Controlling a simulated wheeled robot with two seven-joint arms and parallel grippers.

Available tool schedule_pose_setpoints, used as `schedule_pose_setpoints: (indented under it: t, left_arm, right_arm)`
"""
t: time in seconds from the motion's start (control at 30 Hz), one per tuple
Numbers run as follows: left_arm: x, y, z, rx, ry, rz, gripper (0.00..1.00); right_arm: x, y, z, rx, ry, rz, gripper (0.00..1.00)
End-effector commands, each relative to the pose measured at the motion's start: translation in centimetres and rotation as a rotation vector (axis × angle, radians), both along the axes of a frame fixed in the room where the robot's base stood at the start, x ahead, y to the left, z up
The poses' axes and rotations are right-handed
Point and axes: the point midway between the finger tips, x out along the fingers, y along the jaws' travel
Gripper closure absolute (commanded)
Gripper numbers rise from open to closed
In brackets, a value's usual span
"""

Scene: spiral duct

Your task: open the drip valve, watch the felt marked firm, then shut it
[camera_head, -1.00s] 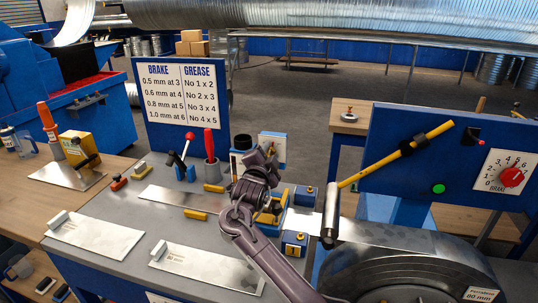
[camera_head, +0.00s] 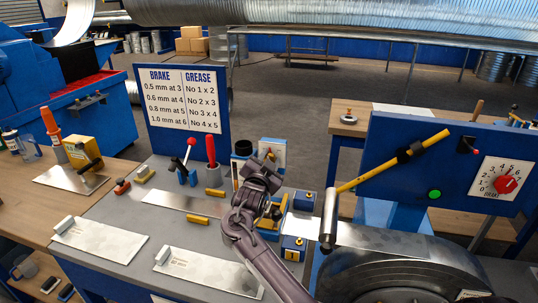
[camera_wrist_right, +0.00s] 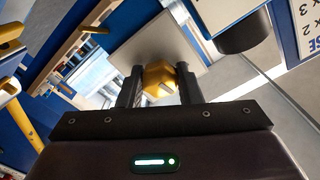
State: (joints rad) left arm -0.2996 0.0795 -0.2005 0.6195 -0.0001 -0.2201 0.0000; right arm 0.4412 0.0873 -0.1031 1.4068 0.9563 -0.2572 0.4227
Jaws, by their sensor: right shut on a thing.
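My right gripper (camera_head: 266,172) is over the back right of the grey bench, at a small fixture with a black cup (camera_head: 242,148) and a pale upright plate (camera_head: 272,152). In the right wrist view the gripper (camera_wrist_right: 160,88) is shut on a faceted yellow knob (camera_wrist_right: 160,75), which I take for the drip valve's handle. I cannot read a firm mark on any felt. My left gripper is not in view.
A brake and grease chart (camera_head: 184,97) stands behind the bench. A blue panel with a yellow lever (camera_head: 395,160), green button (camera_head: 434,194) and red brake dial (camera_head: 505,184) is at right. Metal strips (camera_head: 100,238) and red-handled tools (camera_head: 210,150) lie or stand left of my arm.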

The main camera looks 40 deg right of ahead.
Motion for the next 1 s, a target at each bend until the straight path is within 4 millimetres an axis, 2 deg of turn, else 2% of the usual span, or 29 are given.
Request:
schedule_pose_setpoints:
  t: [0.03,0.4,0.7,1.0]
  left_arm:
    - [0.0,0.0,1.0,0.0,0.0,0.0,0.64]
    - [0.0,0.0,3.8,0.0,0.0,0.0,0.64]
    - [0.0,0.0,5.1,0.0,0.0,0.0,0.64]
    - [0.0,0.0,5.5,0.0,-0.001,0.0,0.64]
  right_arm:
    - [-0.1,0.0,0.3,-0.025,0.038,-0.001,0.91]
    - [0.0,0.0,0.2,-0.234,0.279,0.0,0.91]
    - [0.0,0.0,0.1,-0.338,0.401,0.001,0.91]
    - [0.0,0.1,-0.1,-0.375,0.446,0.001,0.91]
